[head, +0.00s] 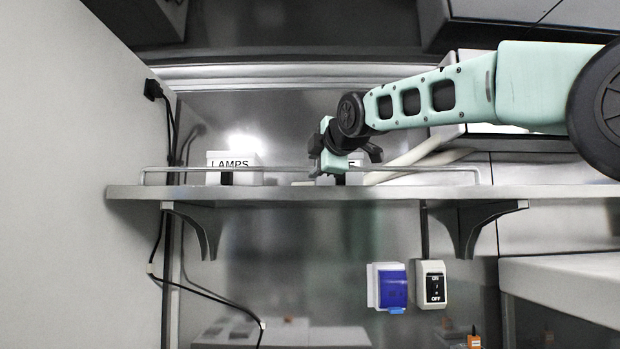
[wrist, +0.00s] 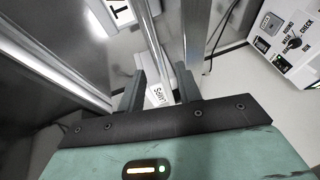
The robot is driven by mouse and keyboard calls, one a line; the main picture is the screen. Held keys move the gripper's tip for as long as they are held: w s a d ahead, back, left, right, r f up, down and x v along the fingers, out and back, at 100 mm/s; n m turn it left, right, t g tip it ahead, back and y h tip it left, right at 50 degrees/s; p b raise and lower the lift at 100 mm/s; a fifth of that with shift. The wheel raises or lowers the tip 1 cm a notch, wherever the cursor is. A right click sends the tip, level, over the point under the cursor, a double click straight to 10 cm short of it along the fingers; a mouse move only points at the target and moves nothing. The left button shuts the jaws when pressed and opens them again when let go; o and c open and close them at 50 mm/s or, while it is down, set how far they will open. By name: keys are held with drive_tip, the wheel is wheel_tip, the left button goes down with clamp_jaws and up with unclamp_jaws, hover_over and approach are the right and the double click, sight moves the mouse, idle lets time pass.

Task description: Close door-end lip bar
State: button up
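A thin metal lip bar (head: 200,169) runs along the front edge of the shelf (head: 270,192), its end posts bent down to the shelf at left and right. Its middle is hidden behind my gripper, so I cannot tell whether it is one bar or two. My gripper (head: 322,170) is over the shelf front near the middle of the bar. In the wrist view my gripper (wrist: 160,90) has its two dark fingers apart. A metal bar (wrist: 153,40) runs down toward the gap between them; contact cannot be told.
A white bin labelled LAMPS (head: 235,165) stands on the shelf, left of my gripper; another white bin (head: 355,160) is partly hidden behind it. Pale tubes (head: 415,160) lie at right. A pale panel (head: 70,170) stands at left. A blue box (head: 388,287) and an ON/OFF switch (head: 432,284) are below.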

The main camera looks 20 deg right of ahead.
drive_tip(key=b+v, duration=0.5)
drive_tip(key=v, duration=0.8)
drive_tip(key=s+a+f+m+g+y+b, duration=0.1)
drive_tip(key=s+a+f+g, duration=0.3)
drive_tip(key=f, duration=0.8)
drive_tip(key=a+f+m+g+b, duration=0.15)
drive_tip(key=a+f, duration=0.35)
drive_tip(key=f, duration=0.8)
drive_tip(key=s+a+f+m+g+y+b, duration=0.1)
drive_tip(key=s+a+f+m+g, duration=0.3)
drive_tip(key=f, duration=0.8)
drive_tip(key=s+d+f+m+g+h+b, duration=0.1)
drive_tip(key=s+f+m+g, duration=0.1)
drive_tip(key=s+f, duration=0.8)
drive_tip(key=s+d+f+m+g+h+b, duration=0.1)
drive_tip(key=s+f+g, duration=0.3)
drive_tip(key=s+f, duration=0.7)
wheel_tip(320, 180, down, 7)
drive_tip(key=shift+s+d+m+h+b, duration=0.2)
drive_tip(key=shift+d+m+h+b, duration=0.2)
drive_tip(key=shift+d, duration=0.25)
